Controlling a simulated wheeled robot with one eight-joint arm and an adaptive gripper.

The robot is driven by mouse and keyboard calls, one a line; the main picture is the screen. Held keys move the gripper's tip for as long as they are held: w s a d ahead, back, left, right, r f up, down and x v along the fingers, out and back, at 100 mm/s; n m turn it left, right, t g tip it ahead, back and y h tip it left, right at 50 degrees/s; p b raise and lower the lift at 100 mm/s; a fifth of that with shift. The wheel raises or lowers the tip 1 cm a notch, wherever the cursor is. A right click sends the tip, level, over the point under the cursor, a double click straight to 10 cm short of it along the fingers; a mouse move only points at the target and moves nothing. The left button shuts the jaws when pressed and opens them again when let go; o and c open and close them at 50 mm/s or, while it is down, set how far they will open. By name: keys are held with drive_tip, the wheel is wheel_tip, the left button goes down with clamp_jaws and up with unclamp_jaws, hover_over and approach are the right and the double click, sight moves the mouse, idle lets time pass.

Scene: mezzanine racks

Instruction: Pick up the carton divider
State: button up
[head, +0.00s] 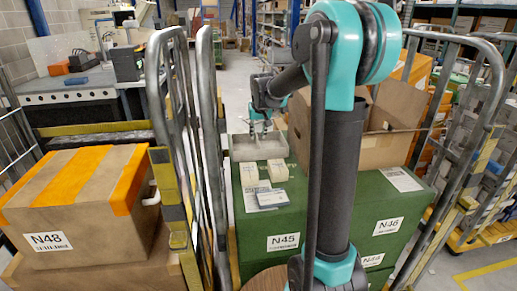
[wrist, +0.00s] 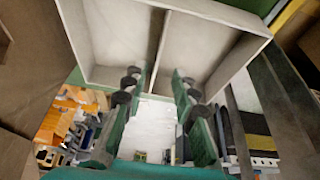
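The carton divider appears to be the grey open tray-like piece (head: 272,147) on top of the green boxes. In the wrist view it is a pale frame (wrist: 205,35) with one middle partition and two compartments. My gripper (head: 259,128) is just above it in the head view. In the wrist view my gripper (wrist: 155,75) is open, with a finger on each side of the partition's lower end. No contact shows, and I cannot tell how deep the fingertips reach.
Green boxes (head: 258,224) bear small cream packs (head: 264,172) and a white-blue pack (head: 272,198). An open brown carton (head: 385,150) stands close right of the divider. Metal cage rails (head: 207,120) rise at left. A brown box with orange tape (head: 75,205) is further left.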

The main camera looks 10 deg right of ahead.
drive_tip(key=shift+d+x, duration=0.15)
drive_tip(key=shift+x, duration=1.2)
drive_tip(key=shift+d+x, duration=0.1)
drive_tip(key=shift+x, duration=1.25)
drive_tip(key=shift+s, duration=0.1)
clamp_jaws()
